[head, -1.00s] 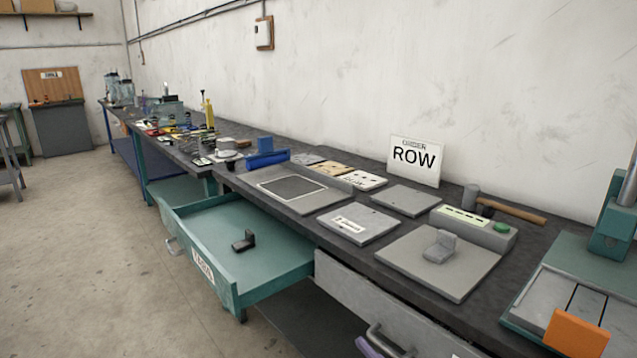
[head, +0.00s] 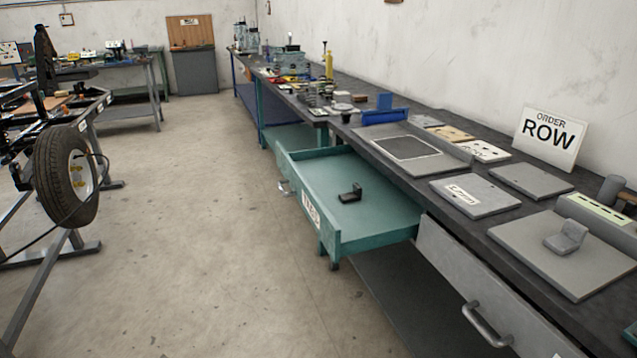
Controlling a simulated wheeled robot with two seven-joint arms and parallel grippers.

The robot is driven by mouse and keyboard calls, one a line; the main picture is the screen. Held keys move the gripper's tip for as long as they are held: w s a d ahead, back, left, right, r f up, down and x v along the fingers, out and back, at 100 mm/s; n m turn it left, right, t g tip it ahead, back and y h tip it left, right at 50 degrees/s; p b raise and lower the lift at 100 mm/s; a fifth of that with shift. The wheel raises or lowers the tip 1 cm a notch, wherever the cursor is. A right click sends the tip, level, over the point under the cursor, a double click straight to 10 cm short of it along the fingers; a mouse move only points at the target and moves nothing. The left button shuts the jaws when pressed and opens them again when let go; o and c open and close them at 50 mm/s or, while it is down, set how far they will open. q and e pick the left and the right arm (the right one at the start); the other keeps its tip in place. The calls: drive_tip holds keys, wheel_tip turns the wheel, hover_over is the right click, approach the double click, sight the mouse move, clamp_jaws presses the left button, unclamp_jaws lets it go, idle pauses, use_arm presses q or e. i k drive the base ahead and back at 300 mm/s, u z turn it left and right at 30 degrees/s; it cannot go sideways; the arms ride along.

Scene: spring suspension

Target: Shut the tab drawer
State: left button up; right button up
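The teal tab drawer (head: 365,226) stands pulled well out of the workbench, left of the picture's centre line at its front. Its front panel carries a white label (head: 311,210) and a metal handle (head: 284,188). One small dark L-shaped tab (head: 350,193) lies inside on the drawer floor. Neither of my grippers shows in the head view.
A grey drawer with a handle (head: 487,323) is shut to the right of the tab drawer. The bench top (head: 480,236) holds plates, a grey bracket (head: 566,238) and an ORDER ROW sign (head: 549,137). A wheel (head: 68,177) on a frame stands left. The floor (head: 200,230) between is clear.

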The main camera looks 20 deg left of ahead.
sight(385, 214)
drive_tip(key=z, duration=1.1)
drive_tip(key=k, duration=0.15)
drive_tip(key=u, duration=1.45)
drive_tip(key=i, duration=1.05)
drive_tip(key=z, duration=0.65)
